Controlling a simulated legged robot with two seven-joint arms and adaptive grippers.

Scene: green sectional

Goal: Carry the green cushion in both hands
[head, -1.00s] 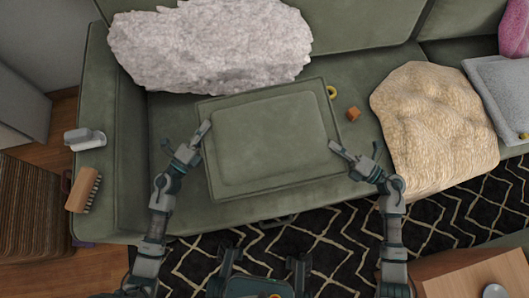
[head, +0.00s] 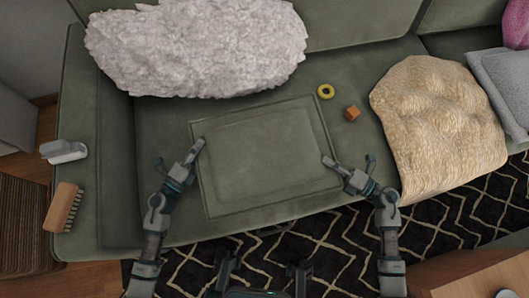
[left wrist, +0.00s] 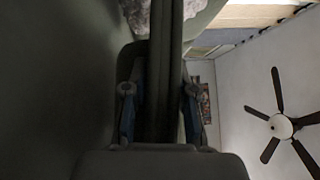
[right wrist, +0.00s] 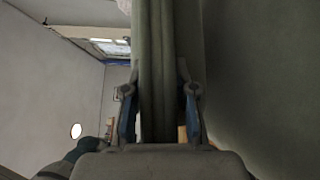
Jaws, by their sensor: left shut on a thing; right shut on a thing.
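The green cushion (head: 262,152) is a flat rectangle with a piped edge, in the middle of the head view in front of the green sofa. My left gripper (head: 196,150) is shut on its left edge. My right gripper (head: 330,165) is shut on its right edge. In the left wrist view the cushion edge (left wrist: 165,70) runs between the two fingers. The right wrist view also shows the cushion edge (right wrist: 155,70) between the fingers. The head view does not show clearly how far the cushion is above the seat.
A fluffy white pillow (head: 195,48) lies behind the cushion. A yellow ring (head: 325,91), an orange cube (head: 352,113) and a cream throw (head: 435,125) are to the right. A brush (head: 63,207) and a grey-white object (head: 64,151) are on the left armrest. A wooden table (head: 470,275) is at lower right.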

